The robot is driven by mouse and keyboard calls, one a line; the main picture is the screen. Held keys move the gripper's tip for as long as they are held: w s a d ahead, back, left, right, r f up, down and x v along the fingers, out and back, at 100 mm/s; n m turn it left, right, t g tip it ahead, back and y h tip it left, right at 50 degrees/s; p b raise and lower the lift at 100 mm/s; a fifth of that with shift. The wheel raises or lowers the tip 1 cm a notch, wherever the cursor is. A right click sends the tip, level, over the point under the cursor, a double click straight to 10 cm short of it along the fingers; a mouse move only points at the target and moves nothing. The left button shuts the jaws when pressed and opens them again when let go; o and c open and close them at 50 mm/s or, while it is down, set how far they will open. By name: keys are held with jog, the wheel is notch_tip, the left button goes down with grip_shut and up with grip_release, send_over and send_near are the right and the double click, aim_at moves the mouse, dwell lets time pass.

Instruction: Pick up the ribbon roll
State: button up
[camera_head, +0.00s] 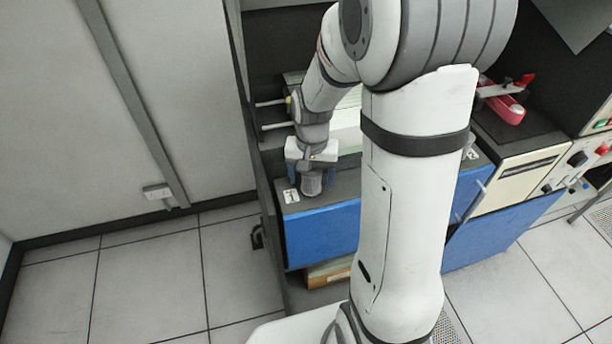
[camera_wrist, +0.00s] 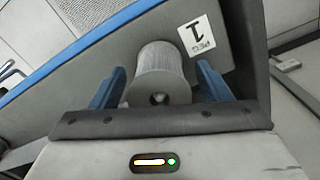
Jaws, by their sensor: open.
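The ribbon roll (camera_wrist: 160,72) is a grey ribbed cylinder with a dark hole in its near end face. In the wrist view it lies between the two blue fingers of my gripper (camera_wrist: 161,67), with a gap on each side. My gripper is open around it and does not visibly grip it. In the head view my gripper (camera_head: 311,174) points down at the front left of the blue-fronted desk unit, and the roll (camera_head: 311,184) shows at its fingers.
A red-handled device (camera_head: 507,108) and a beige control panel stand at the right. The tiled floor (camera_head: 150,275) at left is clear.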

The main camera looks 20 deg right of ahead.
jog(key=shift+f, duration=0.15)
jog(key=c, duration=1.1)
jog(key=shift+c, duration=0.2)
notch_tip(320, 180, up, 10)
jog(key=shift+r+b, duration=0.1)
jog(key=shift+b, duration=0.65)
notch_tip(320, 180, up, 6)
jog(key=p, duration=0.4)
dwell(0.5)
